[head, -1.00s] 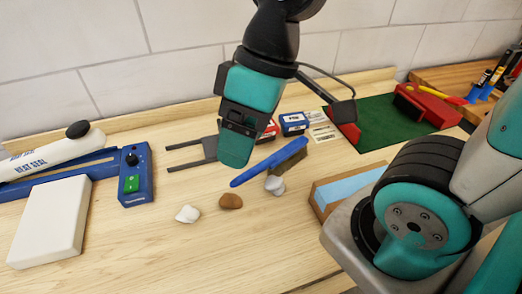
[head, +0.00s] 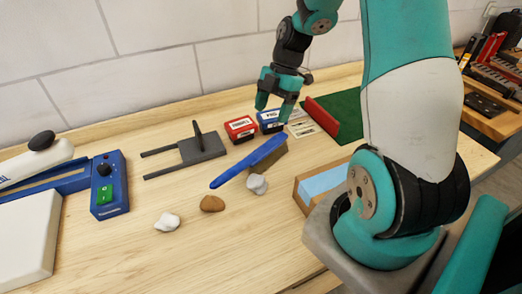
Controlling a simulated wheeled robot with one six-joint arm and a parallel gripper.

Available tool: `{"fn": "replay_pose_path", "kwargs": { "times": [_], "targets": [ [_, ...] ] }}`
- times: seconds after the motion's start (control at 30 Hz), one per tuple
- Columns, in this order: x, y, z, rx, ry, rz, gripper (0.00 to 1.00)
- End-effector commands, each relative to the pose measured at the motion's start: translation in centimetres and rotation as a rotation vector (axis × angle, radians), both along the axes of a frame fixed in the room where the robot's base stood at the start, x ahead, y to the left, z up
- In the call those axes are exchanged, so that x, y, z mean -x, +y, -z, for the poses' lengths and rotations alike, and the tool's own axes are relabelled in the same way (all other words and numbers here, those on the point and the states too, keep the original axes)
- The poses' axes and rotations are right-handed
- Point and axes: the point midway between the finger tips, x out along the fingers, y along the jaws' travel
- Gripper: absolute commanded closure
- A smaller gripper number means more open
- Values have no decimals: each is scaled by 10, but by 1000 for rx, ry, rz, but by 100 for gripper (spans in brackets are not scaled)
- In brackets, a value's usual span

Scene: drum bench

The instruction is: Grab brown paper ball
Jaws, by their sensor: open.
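The brown paper ball (head: 212,204) lies on the bare wooden bench in the head view, left of the middle. A white crumpled ball (head: 167,222) lies to its left and a grey-white one (head: 257,184) to its right, each apart from it. My gripper (head: 272,112) is further back and to the right, near the small boxes. Its teal fingers point down, open, and I see nothing held between them.
A blue-handled brush (head: 248,163) lies just behind the brown ball. A dark two-pronged tool (head: 200,149) lies behind to the left. Red (head: 240,128) and blue (head: 270,121) boxes stand further back. A heat sealer (head: 108,185) is left. The front bench is clear.

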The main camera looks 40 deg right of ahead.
Motion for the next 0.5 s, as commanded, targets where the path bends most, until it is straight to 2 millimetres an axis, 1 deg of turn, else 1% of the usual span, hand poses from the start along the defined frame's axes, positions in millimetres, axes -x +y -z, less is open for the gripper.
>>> {"fn": "replay_pose_path", "kwargs": {
  "times": [0.1,0.23,0.33,0.5],
  "targets": [
    [3,12,24,-3,7,-3,32],
    [4,22,48,-2,5,-2,32],
    [4,26,60,-2,2,-1,32],
    [5,29,69,-1,2,0,32]
  ]
}}
